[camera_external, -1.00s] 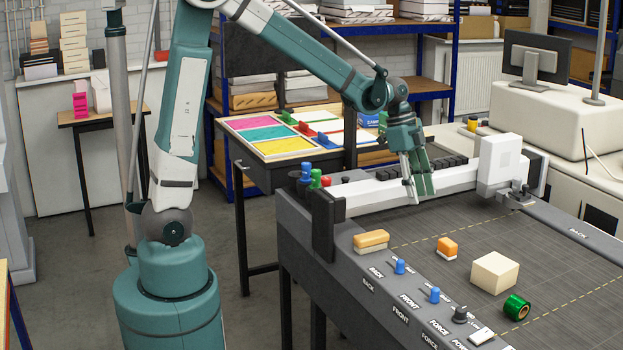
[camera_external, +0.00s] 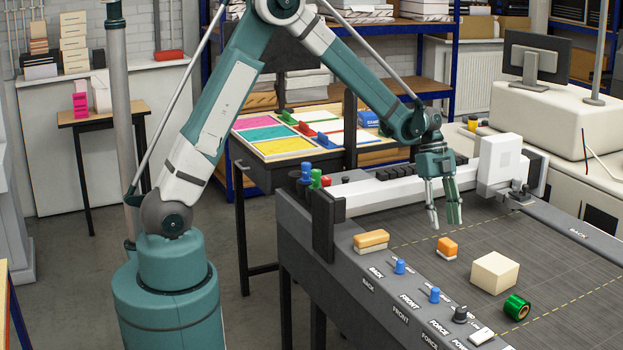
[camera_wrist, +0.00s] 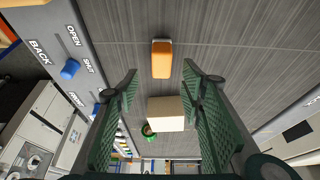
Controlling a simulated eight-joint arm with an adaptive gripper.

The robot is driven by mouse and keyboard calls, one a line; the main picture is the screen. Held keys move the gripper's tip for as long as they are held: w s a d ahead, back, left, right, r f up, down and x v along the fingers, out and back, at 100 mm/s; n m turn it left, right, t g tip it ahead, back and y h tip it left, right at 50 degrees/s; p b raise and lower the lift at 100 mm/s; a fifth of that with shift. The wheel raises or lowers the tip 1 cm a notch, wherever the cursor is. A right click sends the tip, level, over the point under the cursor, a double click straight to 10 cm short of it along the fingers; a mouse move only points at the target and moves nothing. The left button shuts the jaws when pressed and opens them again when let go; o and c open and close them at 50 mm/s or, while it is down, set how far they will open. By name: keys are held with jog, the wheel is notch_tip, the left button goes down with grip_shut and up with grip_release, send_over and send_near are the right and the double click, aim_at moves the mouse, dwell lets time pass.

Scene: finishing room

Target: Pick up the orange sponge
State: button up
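A small orange sponge (camera_external: 447,245) with a white layer lies on the dark grey machine bed, left of a cream block. In the wrist view the orange sponge (camera_wrist: 161,61) is near the top middle, its white edge at the top. My gripper (camera_external: 445,224) points down just above and behind it in the external view, apart from it. In the wrist view my gripper's (camera_wrist: 160,72) two green fingers are spread wide with nothing between them; the sponge appears around and beyond the gap between the tips.
A longer, paler orange-and-white block (camera_external: 371,239) lies on the machine's left rim. The cream block (camera_external: 495,272) and a green roll (camera_external: 516,307) stand near the sponge. Blue knobs (camera_external: 399,266) line the front rim. A white rail (camera_external: 385,195) crosses behind.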

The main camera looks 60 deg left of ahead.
aim_at(448, 242)
jog(key=shift+f, duration=0.1)
dwell(0.3)
jog(key=shift+x, duration=1.25)
jog(key=shift+d, duration=0.1)
jog(key=shift+x, duration=2.55)
jog(key=shift+w, duration=0.15)
jog(key=shift+c, duration=0.5)
jog(key=c, duration=0.8)
